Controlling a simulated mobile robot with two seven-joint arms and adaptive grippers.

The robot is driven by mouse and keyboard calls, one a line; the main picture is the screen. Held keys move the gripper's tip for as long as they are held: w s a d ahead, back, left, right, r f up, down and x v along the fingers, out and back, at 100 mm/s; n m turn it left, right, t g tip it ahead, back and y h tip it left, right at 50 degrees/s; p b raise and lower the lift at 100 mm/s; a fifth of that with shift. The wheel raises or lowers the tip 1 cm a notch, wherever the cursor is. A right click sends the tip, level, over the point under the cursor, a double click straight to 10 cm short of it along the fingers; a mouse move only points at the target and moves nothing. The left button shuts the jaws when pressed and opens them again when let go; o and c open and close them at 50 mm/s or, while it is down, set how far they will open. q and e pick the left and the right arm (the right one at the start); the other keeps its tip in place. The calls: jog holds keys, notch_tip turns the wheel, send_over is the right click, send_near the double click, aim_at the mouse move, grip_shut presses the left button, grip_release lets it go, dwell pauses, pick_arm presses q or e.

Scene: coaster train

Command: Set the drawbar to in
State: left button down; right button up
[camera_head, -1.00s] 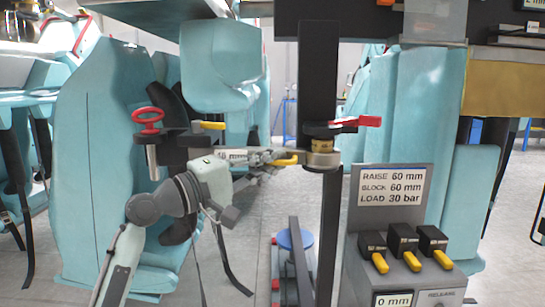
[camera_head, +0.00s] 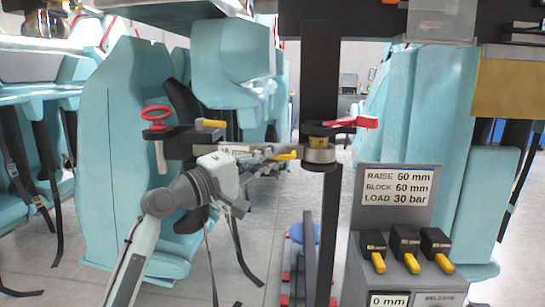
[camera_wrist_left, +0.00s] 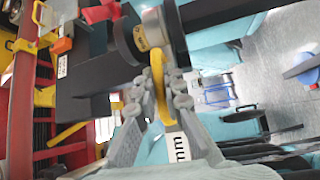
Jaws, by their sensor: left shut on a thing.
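A yellow handle (camera_head: 286,155) sticks out below a metal collar (camera_head: 318,152) on a dark upright post. My left gripper (camera_head: 272,153) is shut on this yellow handle. In the left wrist view the gripper (camera_wrist_left: 158,88) has its two fingers on either side of the curved yellow handle (camera_wrist_left: 157,62), beside the metal collar (camera_wrist_left: 153,25). A dark horizontal bar (camera_head: 180,146) carries a red ring handle (camera_head: 156,113) on a pin and a yellow tab (camera_head: 211,123). I cannot tell for sure which part is the drawbar. My right gripper is not in view.
A red lever (camera_head: 352,122) sits just above the collar. A console (camera_head: 399,200) with several yellow-handled switches stands at the right; its sign reads "RAISE 60 mm, BLOCK 60 mm, LOAD 30 bar". Teal seats (camera_head: 115,150) stand close on the left. Grey floor shows between.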

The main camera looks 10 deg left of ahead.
pick_arm(q)
jog(key=shift+w+a+r, duration=0.1)
jog(key=shift+r, duration=0.05)
jog(key=c, duration=1.6)
grip_release()
jog(key=shift+c, duration=0.2)
jog(key=shift+o, duration=0.2)
jog(key=v, duration=1.2)
jog(key=shift+f, duration=0.2)
